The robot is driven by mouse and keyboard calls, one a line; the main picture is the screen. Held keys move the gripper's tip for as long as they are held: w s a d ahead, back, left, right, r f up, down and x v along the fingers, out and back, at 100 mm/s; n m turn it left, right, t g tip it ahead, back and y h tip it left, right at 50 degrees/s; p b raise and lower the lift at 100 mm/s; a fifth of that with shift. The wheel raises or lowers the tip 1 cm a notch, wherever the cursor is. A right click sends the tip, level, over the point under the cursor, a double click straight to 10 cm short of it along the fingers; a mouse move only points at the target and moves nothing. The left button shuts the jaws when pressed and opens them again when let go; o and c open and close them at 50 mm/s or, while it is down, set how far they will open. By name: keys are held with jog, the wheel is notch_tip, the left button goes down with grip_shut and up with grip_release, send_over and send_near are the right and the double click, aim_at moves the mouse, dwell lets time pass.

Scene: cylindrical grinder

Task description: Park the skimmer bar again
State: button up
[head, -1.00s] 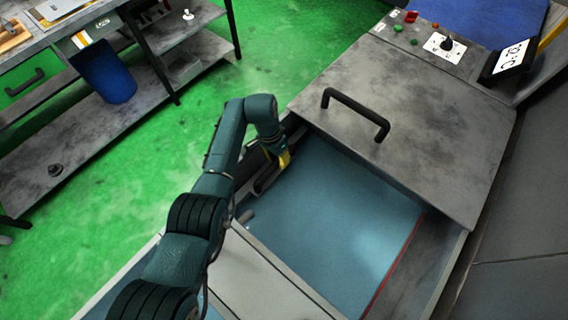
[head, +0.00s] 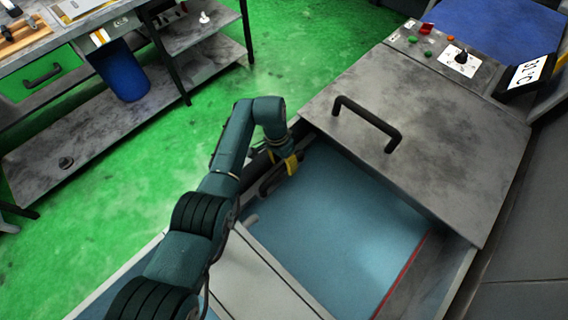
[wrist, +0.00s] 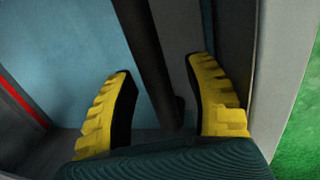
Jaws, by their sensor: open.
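A long dark bar (wrist: 147,45), which looks like the skimmer bar, runs between the two yellow fingers of my gripper (wrist: 160,70) in the wrist view. The gripper is open, with a gap on each side of the bar. The bar's lower end is close to the palm; I cannot tell whether they touch. In the head view my gripper (head: 283,172) is at the left wall of the blue-lined tank (head: 345,215), beside the metal cover. The bar is hard to separate from the fingers and dark edge there.
The grey cover (head: 430,130) with a black handle (head: 368,122) lies over the tank's far end. A control panel (head: 455,58) stands beyond it. A workbench with a lower shelf (head: 90,145) and blue bin (head: 122,75) stands left across the green floor. A pale panel (head: 250,275) covers the near end.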

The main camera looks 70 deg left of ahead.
notch_tip(320, 180, up, 11)
jog(key=a, duration=0.2)
jog(key=shift+s+r, duration=0.2)
jog(key=shift+s, duration=0.25)
